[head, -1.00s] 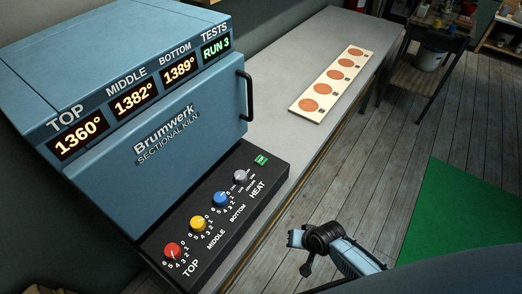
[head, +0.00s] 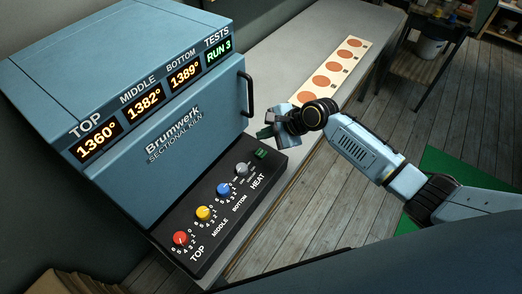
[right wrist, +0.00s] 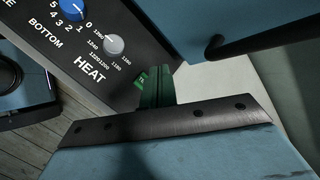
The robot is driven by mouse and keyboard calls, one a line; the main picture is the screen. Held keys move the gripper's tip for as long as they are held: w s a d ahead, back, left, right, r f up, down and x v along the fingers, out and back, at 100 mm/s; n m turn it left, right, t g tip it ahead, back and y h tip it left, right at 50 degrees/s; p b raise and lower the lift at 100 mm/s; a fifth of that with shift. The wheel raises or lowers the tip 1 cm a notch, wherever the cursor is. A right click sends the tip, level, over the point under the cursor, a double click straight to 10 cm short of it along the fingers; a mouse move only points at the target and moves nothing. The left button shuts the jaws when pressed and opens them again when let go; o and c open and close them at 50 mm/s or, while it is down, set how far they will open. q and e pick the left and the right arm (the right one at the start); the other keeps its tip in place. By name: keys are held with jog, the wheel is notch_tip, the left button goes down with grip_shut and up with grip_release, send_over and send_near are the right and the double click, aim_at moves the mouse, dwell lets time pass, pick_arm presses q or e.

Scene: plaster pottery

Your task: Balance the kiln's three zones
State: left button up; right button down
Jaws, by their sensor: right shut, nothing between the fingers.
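The blue kiln (head: 160,145) reads TOP 1360°, MIDDLE 1382°, BOTTOM 1389° and TESTS RUN 3 on its displays. Its black control panel (head: 215,240) carries a red TOP knob (head: 180,238), a yellow MIDDLE knob (head: 203,213), a blue BOTTOM knob (head: 223,189) and a grey HEAT knob (head: 241,169). A small green button (head: 261,153) is at the panel's far end. My right gripper (head: 266,134) is shut and empty, close by this button. In the right wrist view its fingers (right wrist: 158,86) partly cover the button (right wrist: 141,79); I cannot tell whether they touch. My left gripper is out of view.
A pale board (head: 333,68) with several round terracotta discs lies on the grey bench (head: 283,47) behind my right gripper. The kiln's black door handle (head: 247,95) sticks out close to the gripper. A green mat (head: 437,163) lies on the wooden floor.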

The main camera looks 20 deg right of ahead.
jog(key=shift+w+d+r+m, duration=0.25)
jog(key=shift+w+r+m, duration=0.4)
jog(key=shift+w+m, duration=0.05)
jog(key=shift+f, duration=0.15)
jog(key=b, duration=0.9)
send_over(264, 153)
notch_tip(264, 153, down, 6)
jog(key=shift+s+f, duration=0.1)
jog(key=shift+f, duration=1.2)
jog(key=shift+f, duration=0.15)
jog(key=shift+f, duration=0.25)
